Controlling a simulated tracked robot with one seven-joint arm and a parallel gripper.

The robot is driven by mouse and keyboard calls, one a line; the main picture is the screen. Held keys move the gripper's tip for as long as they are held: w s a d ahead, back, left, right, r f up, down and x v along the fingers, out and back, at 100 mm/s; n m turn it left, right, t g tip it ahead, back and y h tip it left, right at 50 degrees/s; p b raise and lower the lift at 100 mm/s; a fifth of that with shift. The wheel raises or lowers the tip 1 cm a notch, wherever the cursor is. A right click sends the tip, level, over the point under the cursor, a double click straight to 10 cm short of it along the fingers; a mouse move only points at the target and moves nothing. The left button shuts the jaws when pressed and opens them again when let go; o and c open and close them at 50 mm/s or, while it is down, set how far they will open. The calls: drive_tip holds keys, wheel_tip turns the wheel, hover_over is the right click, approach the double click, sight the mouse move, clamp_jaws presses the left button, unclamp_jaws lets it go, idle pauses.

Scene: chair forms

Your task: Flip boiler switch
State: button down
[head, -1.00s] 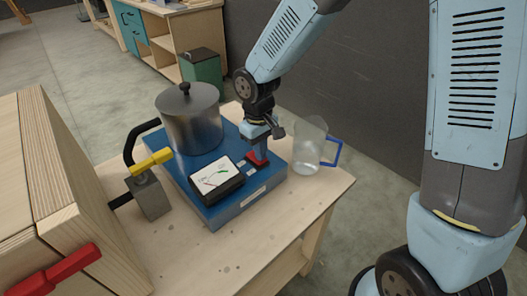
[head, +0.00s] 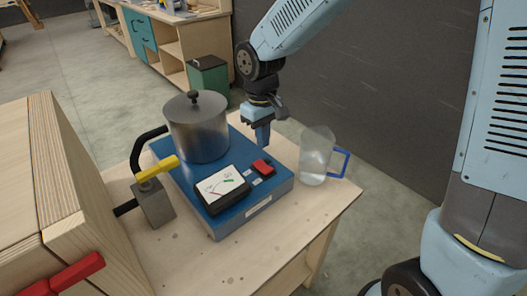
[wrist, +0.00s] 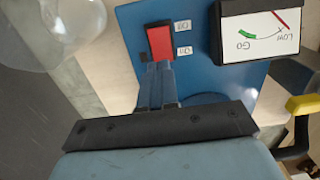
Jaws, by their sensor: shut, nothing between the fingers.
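The boiler (head: 228,222) is a blue base with a metal pot (head: 198,128) on it. Its red rocker switch (head: 263,168) sits near the front right, beside OFF and ON labels. It also shows in the wrist view (wrist: 159,43), just past my fingertips. A gauge (head: 221,187) with LOW and GO marks is left of the switch; in the wrist view its needle (wrist: 281,19) points toward LOW. My gripper (head: 263,146) is shut and empty, pointing down. In the head view it is above and behind the switch, apart from it.
A clear jug (head: 315,157) with a blue handle stands right of the boiler. A valve with a yellow handle (head: 156,168) and a black pipe stands left. A wooden box with a red handle (head: 70,272) is at the far left. The table front is clear.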

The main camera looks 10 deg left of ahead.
wheel_tip(320, 180, up, 7)
hover_over(266, 169)
drive_tip(key=w+a, duration=0.1)
drive_tip(key=w, duration=0.1)
drive_tip(key=shift+s+a+f, duration=0.15)
drive_tip(key=shift+s+f, duration=0.05)
drive_tip(key=shift+s, duration=0.05)
drive_tip(key=shift+s+d+r, duration=0.1)
drive_tip(key=shift+s+d, duration=0.2)
drive_tip(key=shift+s, duration=0.25)
drive_tip(key=f, duration=1.4)
drive_tip(key=shift+s+d, duration=0.15)
drive_tip(key=shift+d, duration=0.1)
